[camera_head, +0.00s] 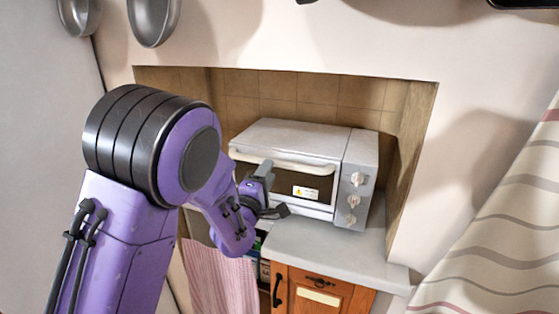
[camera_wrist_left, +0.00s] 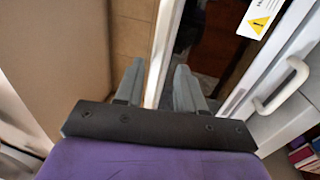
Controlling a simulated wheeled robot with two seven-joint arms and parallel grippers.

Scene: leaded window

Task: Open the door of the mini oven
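The mini oven (camera_head: 295,137) stands in a tiled wall recess with its door (camera_head: 313,186) shut. The door's long white handle (camera_head: 310,168) runs along its top edge. My left gripper (camera_head: 271,189) is open in front of the left part of the door, its upper finger overlapping the handle line in the head view. In the left wrist view my left gripper (camera_wrist_left: 157,74) has a white bar (camera_wrist_left: 163,50), apparently the door handle, between its spread fingers. I cannot tell if either finger touches it. My right gripper is out of view.
Control knobs (camera_head: 352,201) line the oven's right front. A grey counter (camera_head: 330,246) lies below, free at the right. A wooden drawer (camera_head: 318,288) and a pink striped cloth (camera_head: 215,280) are underneath. Pans (camera_head: 153,18) hang at upper left.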

